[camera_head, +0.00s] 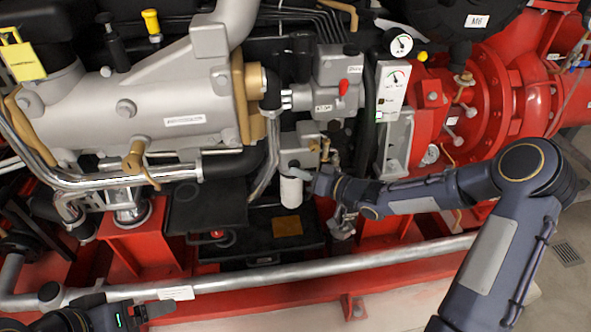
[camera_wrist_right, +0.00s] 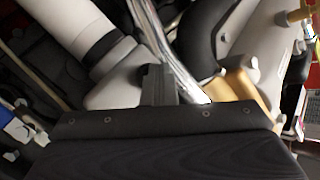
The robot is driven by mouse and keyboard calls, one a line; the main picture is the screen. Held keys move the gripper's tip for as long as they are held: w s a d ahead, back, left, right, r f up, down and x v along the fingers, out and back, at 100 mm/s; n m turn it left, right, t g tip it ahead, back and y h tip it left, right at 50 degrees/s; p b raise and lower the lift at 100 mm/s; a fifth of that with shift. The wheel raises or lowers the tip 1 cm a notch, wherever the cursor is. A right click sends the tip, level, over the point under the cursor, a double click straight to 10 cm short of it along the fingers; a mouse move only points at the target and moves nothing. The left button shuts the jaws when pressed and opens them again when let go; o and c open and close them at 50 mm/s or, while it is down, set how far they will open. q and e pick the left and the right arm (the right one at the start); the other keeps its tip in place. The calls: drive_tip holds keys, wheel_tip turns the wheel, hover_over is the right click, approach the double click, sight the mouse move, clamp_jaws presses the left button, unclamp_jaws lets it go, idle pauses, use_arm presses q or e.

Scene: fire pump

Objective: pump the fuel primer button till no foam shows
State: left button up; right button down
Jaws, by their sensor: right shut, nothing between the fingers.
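The fuel filter's white canister (camera_head: 291,193) hangs below a grey filter head (camera_head: 297,141) at the middle of the engine. In the right wrist view the canister (camera_wrist_right: 82,30) is at upper left, and the grey head (camera_wrist_right: 115,88) is beside my fingertips. My right gripper (camera_head: 298,173) is shut and empty, its tips at the filter head; it also shows in the wrist view (camera_wrist_right: 159,84). I cannot tell whether it touches. The primer button is not clear, perhaps hidden by the fingertips. I see no foam. My left gripper (camera_head: 160,307) is low at left, away from the filter.
A silver pipe (camera_head: 240,284) and red frame rail (camera_head: 392,272) run across the front. Brass fittings (camera_head: 326,150) sit right of the filter. A gauge panel (camera_head: 391,92) and red pump housing (camera_head: 535,100) stand at right. A chrome pipe (camera_wrist_right: 160,40) passes close to the fingertips.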

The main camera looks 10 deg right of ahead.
idle(0.4)
drive_tip(key=shift+s, duration=1.2)
drive_tip(key=s, duration=0.5)
drive_tip(key=shift+b, duration=0.4)
idle(2.0)
drive_tip(key=s+n+g+h+p, duration=0.1)
drive_tip(key=s+h+p, duration=0.1)
drive_tip(key=p, duration=0.1)
drive_tip(key=s+n+h+p, duration=0.2)
drive_tip(key=p, duration=0.1)
drive_tip(key=shift+a+r+g+p, duration=0.2)
drive_tip(key=shift+g+p, duration=0.2)
